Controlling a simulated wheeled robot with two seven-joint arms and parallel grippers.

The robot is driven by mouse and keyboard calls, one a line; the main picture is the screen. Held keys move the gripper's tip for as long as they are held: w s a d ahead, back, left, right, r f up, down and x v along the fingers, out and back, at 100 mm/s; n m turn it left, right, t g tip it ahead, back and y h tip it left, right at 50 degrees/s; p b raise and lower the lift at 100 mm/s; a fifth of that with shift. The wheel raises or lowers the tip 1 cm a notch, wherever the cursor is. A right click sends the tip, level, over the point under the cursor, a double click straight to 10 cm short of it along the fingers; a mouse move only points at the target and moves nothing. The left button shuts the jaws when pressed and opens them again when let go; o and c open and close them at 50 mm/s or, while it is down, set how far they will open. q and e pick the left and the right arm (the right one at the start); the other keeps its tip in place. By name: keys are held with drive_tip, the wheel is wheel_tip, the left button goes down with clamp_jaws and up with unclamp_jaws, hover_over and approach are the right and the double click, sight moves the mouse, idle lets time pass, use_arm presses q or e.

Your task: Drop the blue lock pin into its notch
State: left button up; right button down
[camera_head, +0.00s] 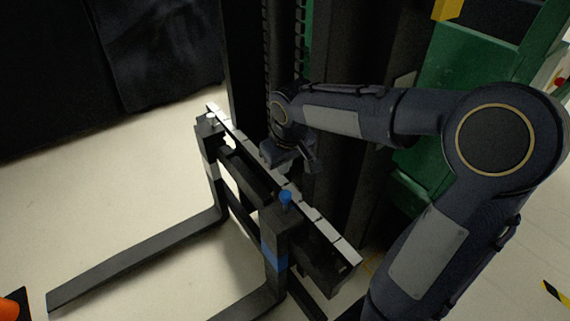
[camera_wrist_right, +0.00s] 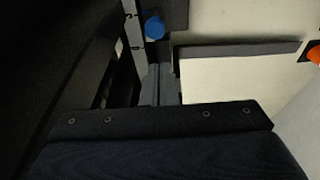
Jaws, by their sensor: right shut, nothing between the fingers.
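The blue lock pin (camera_head: 286,197) stands at the top of the near fork's black hanger, by the notched rail (camera_head: 310,214). Its round blue head shows in the right wrist view (camera_wrist_right: 155,27), just beyond the fingertips. I cannot tell how deep the pin sits or whether it is in a notch. The near fork carries a blue band (camera_head: 274,252). My right gripper (camera_head: 287,157) is over the rail, behind and a little left of the pin, apart from it. Its grey fingers (camera_wrist_right: 158,80) are shut and empty in the wrist view. My left gripper is not in view.
A second fork (camera_head: 130,255) hangs further left, with a pale pin (camera_head: 211,119) at its top. A dark mast stands behind the rail, beside a green truck body (camera_head: 460,70). An orange object (camera_head: 14,304) is at the lower left. Pale floor lies open at left.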

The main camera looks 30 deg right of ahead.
sight(285, 196)
drive_tip(key=x, duration=0.2)
drive_tip(key=b+x, duration=0.1)
drive_tip(key=x, duration=0.2)
drive_tip(key=s+b+x, duration=0.1)
drive_tip(key=x, duration=0.2)
drive_tip(key=shift+d+f, duration=0.25)
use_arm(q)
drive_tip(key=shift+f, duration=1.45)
use_arm(e)
drive_tip(key=shift+d+f, duration=0.1)
drive_tip(key=shift+f, duration=0.45)
wheel_tip(285, 196, down, 4)
drive_tip(key=b, duration=0.3)
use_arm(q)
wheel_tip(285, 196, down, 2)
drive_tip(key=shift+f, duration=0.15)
use_arm(e)
drive_tip(key=shift+s+r, duration=0.1)
drive_tip(key=shift+r, duration=0.05)
